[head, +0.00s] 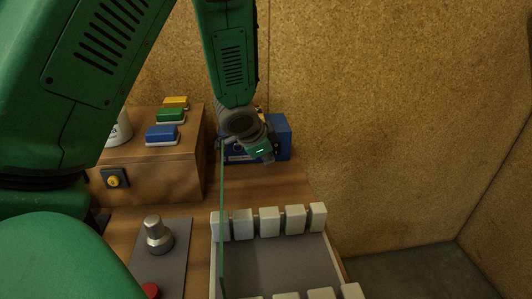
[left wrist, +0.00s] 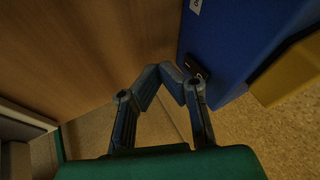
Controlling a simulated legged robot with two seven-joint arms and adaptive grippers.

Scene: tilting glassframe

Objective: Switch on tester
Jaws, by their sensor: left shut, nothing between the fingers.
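The tester looks to be the blue box (head: 282,137) at the back of the wooden bench, partly hidden behind my left arm and gripper. In the left wrist view its blue side (left wrist: 228,40) fills the upper right, with a small black switch-like part (left wrist: 197,67) on it. My left gripper (left wrist: 167,72) is shut and empty, its fingertips together just left of that black part. Whether they touch it I cannot tell. In the head view my left gripper (head: 259,149) is in front of the blue box. My right gripper is out of view.
A wooden box (head: 160,165) with yellow, green and blue buttons on top stands to the left. In front are a grey panel (head: 180,265) with a metal knob (head: 158,236) and red button, and a tray (head: 275,260) edged with white blocks. A thin green upright (head: 222,215) stands at the tray's left.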

